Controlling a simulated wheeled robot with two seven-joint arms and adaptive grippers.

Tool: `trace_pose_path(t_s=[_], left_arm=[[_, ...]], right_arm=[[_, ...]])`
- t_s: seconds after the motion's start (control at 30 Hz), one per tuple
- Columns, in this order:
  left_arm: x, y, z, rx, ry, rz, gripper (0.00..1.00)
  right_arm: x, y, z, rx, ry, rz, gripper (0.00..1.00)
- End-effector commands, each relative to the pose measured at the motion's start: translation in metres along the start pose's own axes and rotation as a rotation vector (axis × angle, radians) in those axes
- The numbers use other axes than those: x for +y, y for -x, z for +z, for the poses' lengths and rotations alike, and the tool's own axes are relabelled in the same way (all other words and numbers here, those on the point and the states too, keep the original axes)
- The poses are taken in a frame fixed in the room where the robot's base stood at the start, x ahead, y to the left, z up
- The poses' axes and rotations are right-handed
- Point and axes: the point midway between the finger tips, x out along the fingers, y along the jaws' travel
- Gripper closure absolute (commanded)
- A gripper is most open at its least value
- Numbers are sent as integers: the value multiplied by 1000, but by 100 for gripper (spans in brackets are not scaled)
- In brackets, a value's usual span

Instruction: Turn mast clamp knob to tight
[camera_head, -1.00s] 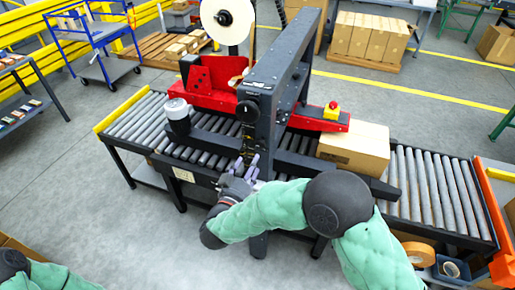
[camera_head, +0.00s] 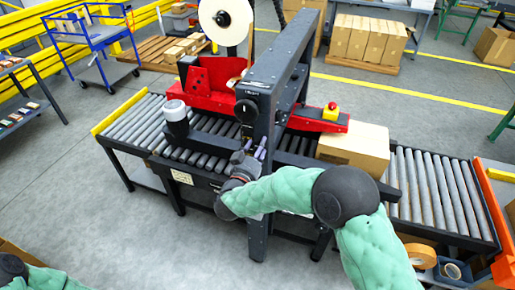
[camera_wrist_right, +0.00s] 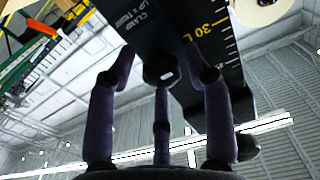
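The case sealer's dark upright mast (camera_head: 262,190) stands over the roller conveyor. A round black knob (camera_head: 247,111) sits on the mast's front, below small white lettering. My right gripper (camera_head: 258,150) is below this knob, close to the mast, with purple-grey fingers pointing up. In the right wrist view a dark knob (camera_wrist_right: 160,70) with a bright spot sits beside white "CLAMP" lettering and a yellow scale. The three fingers of my right gripper (camera_wrist_right: 160,62) are spread open around its outline; contact cannot be told. My left gripper is out of view; only part of my left arm shows bottom left.
A cardboard box (camera_head: 354,148) lies on the conveyor (camera_head: 435,190) right of the mast. A red-and-yellow button (camera_head: 331,110) and a white-topped cylinder (camera_head: 176,112) stand near the mast. A tape roll (camera_head: 420,256) is at lower right. Floor at left front is clear.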

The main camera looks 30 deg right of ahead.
Motion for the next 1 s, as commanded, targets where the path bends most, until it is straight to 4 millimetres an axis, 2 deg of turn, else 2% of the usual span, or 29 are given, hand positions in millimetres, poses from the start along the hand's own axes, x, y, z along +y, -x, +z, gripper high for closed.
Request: trace_pose_path(t_s=[0.03, 0.1, 0.13, 0.57, 1.0], left_arm=[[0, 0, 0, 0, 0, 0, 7], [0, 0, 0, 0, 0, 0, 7], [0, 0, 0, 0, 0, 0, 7], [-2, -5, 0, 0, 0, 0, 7], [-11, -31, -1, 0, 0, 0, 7]], right_arm=[[0, 0, 0, 0, 0, 0, 72], [0, 0, 0, -1, 0, 0, 92], [0, 0, 0, -1, 0, 0, 96], [0, 1, 3, -4, -57, 0, 96], [-1, 1, 7, -6, -400, -1, 96]])
